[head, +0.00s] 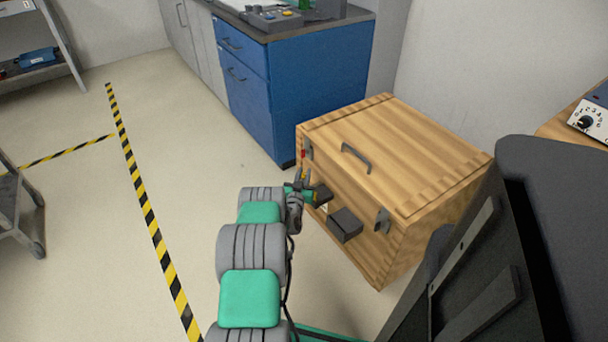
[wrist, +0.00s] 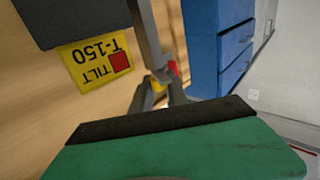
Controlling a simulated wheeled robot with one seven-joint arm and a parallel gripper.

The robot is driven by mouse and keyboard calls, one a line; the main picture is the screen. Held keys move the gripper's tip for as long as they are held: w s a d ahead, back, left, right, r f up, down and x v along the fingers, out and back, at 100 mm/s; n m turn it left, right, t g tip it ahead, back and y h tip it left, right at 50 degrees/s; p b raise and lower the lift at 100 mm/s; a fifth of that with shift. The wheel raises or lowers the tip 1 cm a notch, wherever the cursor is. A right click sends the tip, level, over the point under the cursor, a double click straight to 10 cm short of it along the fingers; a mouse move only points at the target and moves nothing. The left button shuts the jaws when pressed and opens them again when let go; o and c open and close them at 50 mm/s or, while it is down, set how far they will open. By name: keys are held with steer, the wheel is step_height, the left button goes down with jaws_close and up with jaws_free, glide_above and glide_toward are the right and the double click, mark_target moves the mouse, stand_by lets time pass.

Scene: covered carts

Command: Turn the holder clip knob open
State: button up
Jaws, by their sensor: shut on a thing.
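A wooden crate (head: 440,160) with a lid stands right of my arm. On its front, near the left corner, is a grey metal holder clip (head: 308,149) with a small red knob (head: 303,155). My gripper (head: 302,173) is at this clip, its fingers pointing up at the knob. In the wrist view the grey clip bar (wrist: 146,35) runs down the wood to the fingers. My gripper (wrist: 162,81) is shut there on the knob, whose red part (wrist: 173,68) shows at the fingertips. The fingers partly hide the knob, so its turn angle cannot be told.
A second clip (head: 382,220) is at the crate's right front, with a dark block (head: 345,225) protruding between. A yellow tilt label (wrist: 97,60) is close to my gripper. A blue cabinet (head: 270,90) stands behind.

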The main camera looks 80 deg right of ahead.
jaws_close()
steer(key=shift+w+f+m+g+b, duration=0.25)
steer(key=shift+f+g+b, duration=0.2)
steer(key=shift+b, duration=0.7)
steer(key=shift+f+m+g+b, duration=0.15)
steer(key=shift+m+g+b, duration=0.3)
steer(key=shift+b, duration=0.65)
steer(key=m+g+b, duration=0.2)
steer(key=g+b, duration=0.1)
steer(key=b, duration=0.2)
steer(key=shift+s+g+y+b, duration=0.1)
steer(key=shift+g+y+b, duration=0.2)
steer(key=shift+g, duration=0.1)
steer(key=shift+s+r+m+g+b, duration=0.15)
steer(key=shift+r+m+g+b, duration=0.4)
steer(key=shift+m+g+b, duration=0.2)
steer(key=shift+y, duration=0.3)
